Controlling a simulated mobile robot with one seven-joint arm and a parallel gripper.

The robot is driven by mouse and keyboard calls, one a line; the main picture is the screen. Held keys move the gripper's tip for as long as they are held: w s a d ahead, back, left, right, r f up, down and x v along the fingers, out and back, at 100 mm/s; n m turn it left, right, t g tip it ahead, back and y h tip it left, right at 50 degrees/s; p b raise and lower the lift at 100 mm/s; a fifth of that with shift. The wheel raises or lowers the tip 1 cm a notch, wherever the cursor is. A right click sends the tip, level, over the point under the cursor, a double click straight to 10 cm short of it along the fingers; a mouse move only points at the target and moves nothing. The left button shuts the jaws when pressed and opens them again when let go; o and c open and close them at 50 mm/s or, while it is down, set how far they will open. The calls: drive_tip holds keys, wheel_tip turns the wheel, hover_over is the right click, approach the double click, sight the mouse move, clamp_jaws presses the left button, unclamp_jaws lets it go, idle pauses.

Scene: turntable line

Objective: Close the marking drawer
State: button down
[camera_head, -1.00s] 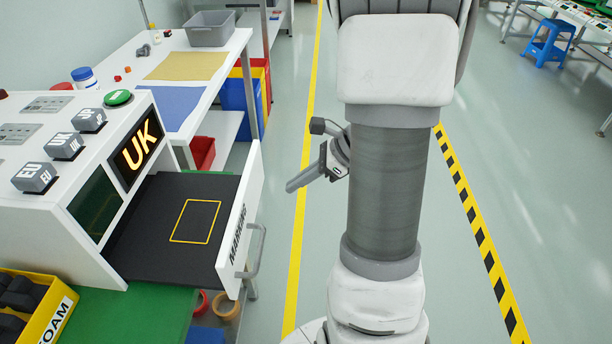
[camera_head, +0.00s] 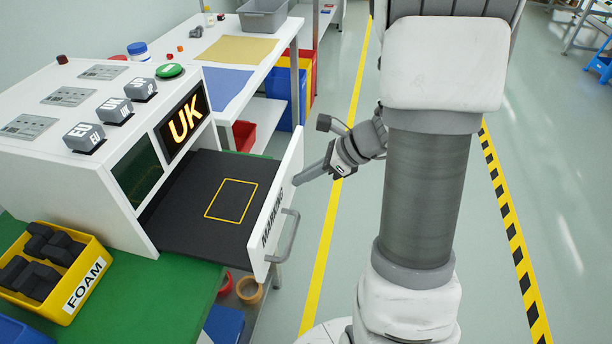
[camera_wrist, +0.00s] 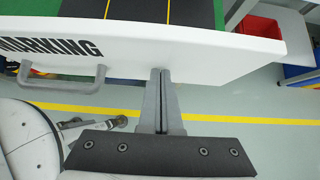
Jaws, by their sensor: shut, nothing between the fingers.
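The marking drawer (camera_head: 196,208) is pulled out of the white machine. Its black floor with a yellow outline is bare. Its white front panel (camera_head: 277,204) carries the word MARKING and a grey handle (camera_head: 288,236). In the wrist view the front panel (camera_wrist: 205,57) spans the top, with the handle (camera_wrist: 62,84) at left. My gripper (camera_head: 298,180) is shut and empty. Its fingertips (camera_wrist: 160,72) are at the outer side of the panel, to the right of the handle in the wrist view. I cannot tell whether they touch the panel.
The white machine (camera_head: 60,180) has a lit UK display (camera_head: 184,122) and several grey blocks on top. A yellow FOAM bin (camera_head: 85,285) stands on the green bench (camera_head: 180,290). A white table (camera_head: 270,60) is behind.

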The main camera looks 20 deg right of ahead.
drive_tip(key=p, duration=0.2)
hover_over(215, 180)
drive_tip(key=shift+s+d, duration=0.25)
drive_tip(key=shift+d, duration=0.05)
drive_tip(key=shift+w+a+r, duration=0.1)
drive_tip(key=shift+w+a, duration=0.05)
drive_tip(key=shift+a, duration=0.1)
drive_tip(key=shift+a+r, duration=0.1)
